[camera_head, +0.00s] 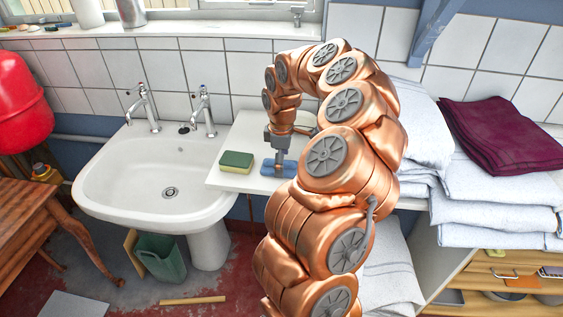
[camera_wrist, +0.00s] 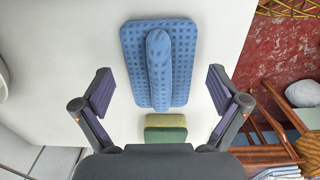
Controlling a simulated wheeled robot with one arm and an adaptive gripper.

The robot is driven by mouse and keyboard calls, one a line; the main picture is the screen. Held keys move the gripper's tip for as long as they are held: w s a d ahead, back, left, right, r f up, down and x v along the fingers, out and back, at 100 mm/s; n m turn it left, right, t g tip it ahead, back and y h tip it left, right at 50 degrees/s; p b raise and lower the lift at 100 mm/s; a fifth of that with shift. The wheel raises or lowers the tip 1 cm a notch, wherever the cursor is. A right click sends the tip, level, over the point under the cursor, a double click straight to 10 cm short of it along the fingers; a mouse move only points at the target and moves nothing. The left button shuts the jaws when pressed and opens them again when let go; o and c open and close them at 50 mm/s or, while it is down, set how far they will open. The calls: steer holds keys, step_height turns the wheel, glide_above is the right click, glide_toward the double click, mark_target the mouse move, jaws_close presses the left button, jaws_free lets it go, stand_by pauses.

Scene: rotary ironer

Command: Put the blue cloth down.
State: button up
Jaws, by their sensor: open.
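The blue cloth (camera_wrist: 178,62) lies on the white counter top in the wrist view, with a raised fold along its middle. In the head view the cloth (camera_head: 277,170) lies on the white counter (camera_head: 247,184) beside the sink, partly hidden by my arm. My gripper (camera_wrist: 160,92) is open, its two fingers spread to either side of the cloth's near end with clear gaps. In the head view my gripper (camera_head: 281,160) points down just above the cloth. I see nothing held between the fingers.
A green and yellow sponge (camera_head: 236,162) lies left of the cloth, near the sink (camera_head: 157,170). Folded white towels (camera_head: 490,211) and a maroon towel (camera_head: 503,133) are stacked at the right. A tiled wall stands behind. A little bare counter shows around the cloth.

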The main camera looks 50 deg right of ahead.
step_height(320, 180, up, 10)
steer(key=shift+r+b, duration=0.25)
steer(key=shift+b, duration=0.7)
steer(key=s+a+r, duration=0.2)
steer(key=a, duration=0.9)
steer(key=s+a+r, duration=0.2)
steer(key=a, duration=1)
steer(key=s+a+f+m+g, duration=0.1)
steer(key=s+a+f+m, duration=0.2)
steer(key=s, duration=0.6)
steer(key=s+a+f+m, duration=0.4)
steer(key=s+a+f, duration=0.1)
steer(key=s, duration=0.5)
steer(key=shift+s+a+f+g, duration=0.25)
steer(key=shift+a+g, duration=0.15)
steer(key=shift+a, duration=0.5)
